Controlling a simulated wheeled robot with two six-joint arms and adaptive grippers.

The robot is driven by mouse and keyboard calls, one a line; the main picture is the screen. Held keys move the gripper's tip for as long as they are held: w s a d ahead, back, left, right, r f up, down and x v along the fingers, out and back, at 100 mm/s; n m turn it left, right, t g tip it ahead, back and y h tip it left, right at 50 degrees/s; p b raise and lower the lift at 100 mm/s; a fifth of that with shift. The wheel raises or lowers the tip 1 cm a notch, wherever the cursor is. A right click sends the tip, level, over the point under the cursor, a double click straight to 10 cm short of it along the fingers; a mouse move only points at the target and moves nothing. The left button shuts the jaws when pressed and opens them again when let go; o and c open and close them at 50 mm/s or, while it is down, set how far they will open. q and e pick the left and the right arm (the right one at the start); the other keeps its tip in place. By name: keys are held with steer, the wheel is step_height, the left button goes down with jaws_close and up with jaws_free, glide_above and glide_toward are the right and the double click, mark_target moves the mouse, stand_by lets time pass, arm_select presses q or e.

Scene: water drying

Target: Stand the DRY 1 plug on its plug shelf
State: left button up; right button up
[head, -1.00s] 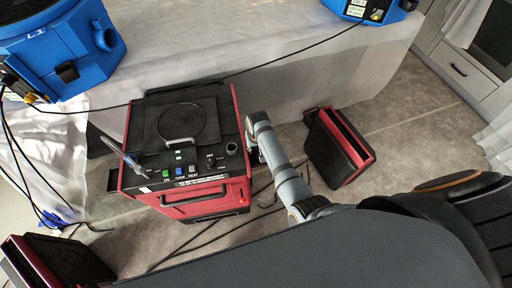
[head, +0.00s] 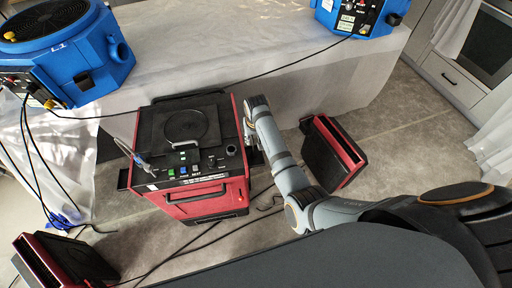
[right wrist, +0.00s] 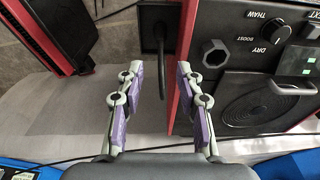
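My right gripper (right wrist: 159,72) is open in the right wrist view, its two purple-padded fingers apart. In the head view the right gripper (head: 254,152) is beside the right side of the red dryer (head: 220,196), partly hidden. My left gripper is not in view.
A blue blower (head: 75,55) marked L1 and another blue unit (head: 362,15) stand on the covered surface behind. Loose cables cross the floor.

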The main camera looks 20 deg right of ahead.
steer(key=s+d+f, duration=0.2)
steer(key=s+f, duration=0.6)
steer(key=f, duration=0.3)
steer(key=s+d+f, duration=0.3)
steer(key=s+f, duration=0.4)
steer(key=f, duration=0.5)
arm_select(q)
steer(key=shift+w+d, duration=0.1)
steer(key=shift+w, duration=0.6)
arm_select(e)
steer(key=s+d+f, duration=0.2)
steer(key=s+f, duration=0.1)
steer(key=s, duration=0.6)
steer(key=s+d+f+n, duration=0.1)
steer(key=s+d+f, duration=0.2)
steer(key=s, duration=0.7)
steer(key=s+d+f, duration=0.2)
steer(key=s+f, duration=0.3)
steer(key=s, duration=0.5)
steer(key=shift+s+d+f+g+h, duration=0.15)
steer(key=shift+d+f+g+h, duration=0.15)
steer(key=shift+d, duration=0.1)
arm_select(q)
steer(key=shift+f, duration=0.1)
